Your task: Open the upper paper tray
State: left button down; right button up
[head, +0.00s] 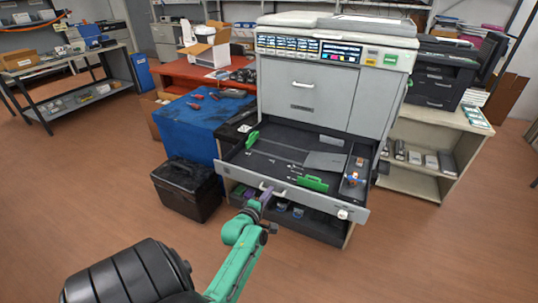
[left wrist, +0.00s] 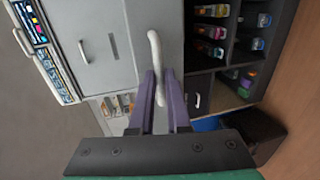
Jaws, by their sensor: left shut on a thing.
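The large printer (head: 330,95) stands in the middle of the head view. Its upper paper tray (head: 240,171) is pulled out toward me, with its dark inside and green paper guides showing. The pale tray handle (left wrist: 153,45) is on its grey front. My left gripper (head: 262,196) is at this handle, and its purple fingers (left wrist: 159,95) are shut around the handle in the left wrist view. My right gripper is in neither view.
A black case (head: 186,188) sits on the floor left of the tray. A blue-covered table (head: 203,125) with red-handled tools is behind it. An open compartment with cartridges (left wrist: 210,32) lies below the tray. Shelves (head: 428,150) stand at the right. The front floor is clear.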

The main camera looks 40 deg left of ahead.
pick_arm(q)
jog(key=shift+f, duration=0.1)
jog(key=c, duration=0.9)
grip_release()
jog(key=v, duration=1.4)
jog(key=shift+s+b, duration=0.2)
jog(key=shift+b, duration=0.2)
jog(key=shift+d, duration=0.1)
